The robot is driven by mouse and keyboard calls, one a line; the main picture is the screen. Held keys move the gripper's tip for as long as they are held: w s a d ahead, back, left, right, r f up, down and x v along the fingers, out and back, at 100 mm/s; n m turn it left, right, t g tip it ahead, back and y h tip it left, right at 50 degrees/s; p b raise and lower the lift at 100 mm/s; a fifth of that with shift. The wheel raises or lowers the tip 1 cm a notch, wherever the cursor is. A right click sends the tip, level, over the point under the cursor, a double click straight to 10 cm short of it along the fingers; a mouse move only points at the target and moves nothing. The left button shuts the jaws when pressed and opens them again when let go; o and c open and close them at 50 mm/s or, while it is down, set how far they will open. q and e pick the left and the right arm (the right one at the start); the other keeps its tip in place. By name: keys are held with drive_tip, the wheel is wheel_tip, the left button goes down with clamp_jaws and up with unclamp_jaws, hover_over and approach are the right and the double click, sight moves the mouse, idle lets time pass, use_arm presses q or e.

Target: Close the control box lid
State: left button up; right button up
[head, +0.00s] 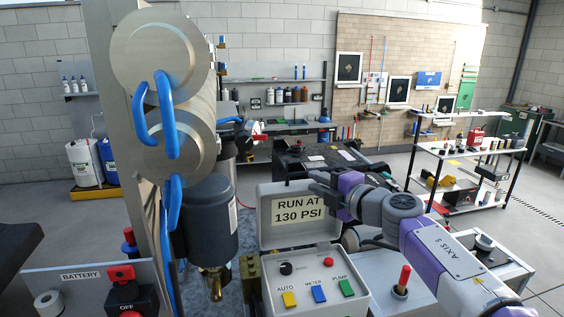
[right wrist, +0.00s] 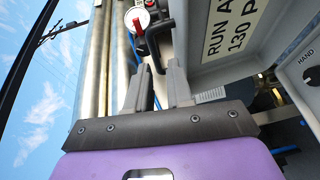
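The control box (head: 302,257) is a light grey box in the lower middle of the head view. Its lid (head: 265,235) stands open and upright at the back, with a "RUN AT 130 PSI" label on its inner face. My right gripper (head: 318,184) is at the lid's upper right edge. In the right wrist view, the fingers of my right gripper (right wrist: 158,82) are apart with a clear gap between them, beside the lid (right wrist: 205,78). I cannot tell whether a finger touches the lid. My left gripper does not show.
The box panel carries a black knob (head: 286,268), a red button (head: 328,262) and yellow, blue and green switches. A dark cylinder (head: 207,225) and blue hoses (head: 166,115) stand left of the box. A red-handled control (head: 402,280) stands to the right.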

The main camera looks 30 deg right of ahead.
sight(303, 174)
drive_tip(key=shift+a+r, duration=0.1)
drive_tip(key=shift+r, duration=0.2)
drive_tip(key=shift+w+a, duration=0.1)
drive_tip(key=shift+w, duration=0.25)
drive_tip(key=w, duration=0.5)
drive_tip(key=shift+a+f, duration=0.25)
drive_tip(key=shift+a, duration=0.15)
drive_tip(key=shift+w, duration=0.15)
clamp_jaws()
